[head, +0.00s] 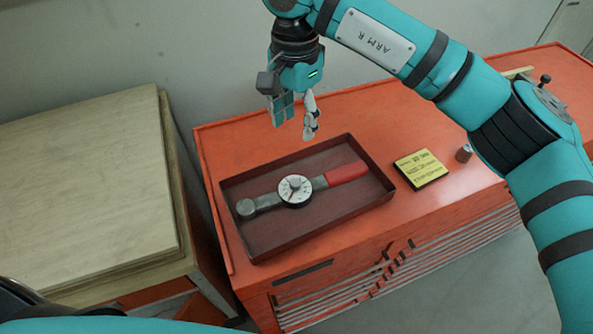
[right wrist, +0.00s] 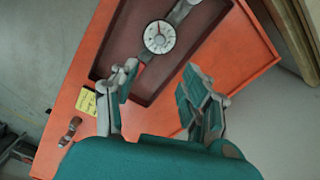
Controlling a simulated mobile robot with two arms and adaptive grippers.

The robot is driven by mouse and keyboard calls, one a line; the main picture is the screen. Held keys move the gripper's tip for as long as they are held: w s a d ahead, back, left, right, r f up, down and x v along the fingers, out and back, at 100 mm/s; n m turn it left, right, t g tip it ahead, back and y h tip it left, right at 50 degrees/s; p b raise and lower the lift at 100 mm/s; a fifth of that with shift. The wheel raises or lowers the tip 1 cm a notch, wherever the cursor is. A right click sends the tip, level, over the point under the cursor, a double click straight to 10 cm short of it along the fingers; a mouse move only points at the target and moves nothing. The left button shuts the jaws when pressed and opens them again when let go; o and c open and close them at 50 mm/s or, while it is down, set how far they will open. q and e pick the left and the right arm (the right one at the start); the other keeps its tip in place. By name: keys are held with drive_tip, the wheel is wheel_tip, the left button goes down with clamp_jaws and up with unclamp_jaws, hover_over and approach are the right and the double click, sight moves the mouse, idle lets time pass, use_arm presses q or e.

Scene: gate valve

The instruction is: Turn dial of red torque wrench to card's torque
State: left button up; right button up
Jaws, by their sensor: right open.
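The torque wrench (head: 342,174) lies in a dark red open tray (head: 310,220), its red handle to the right and its round grey head to the left. Its white dial (head: 295,189) has a small knob in the middle and also shows in the right wrist view (right wrist: 159,38). The yellow card (head: 420,168) lies right of the tray; its print is too small to read. My right gripper (head: 296,130) is open and empty above the tray's back edge. In the right wrist view its fingers (right wrist: 157,95) stand apart, with the dial beyond them. My left gripper does not show.
The tray and card rest on an orange cabinet top (head: 235,140). A small cylinder (head: 464,153) stands right of the card. A wooden-topped bench (head: 85,180) stands to the left across a gap. A grey wall is behind. The air over the wrench is free.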

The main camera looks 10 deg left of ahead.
sight(295, 182)
drive_tip(key=f+p, duration=0.2)
drive_tip(key=f, duration=0.3)
drive_tip(key=f+p, duration=0.2)
drive_tip(key=f, duration=0.3)
drive_tip(key=f+p, duration=0.2)
drive_tip(key=f, duration=0.4)
drive_tip(key=shift+s, duration=0.25)
drive_tip(key=shift+f, duration=0.55)
clamp_jaws()
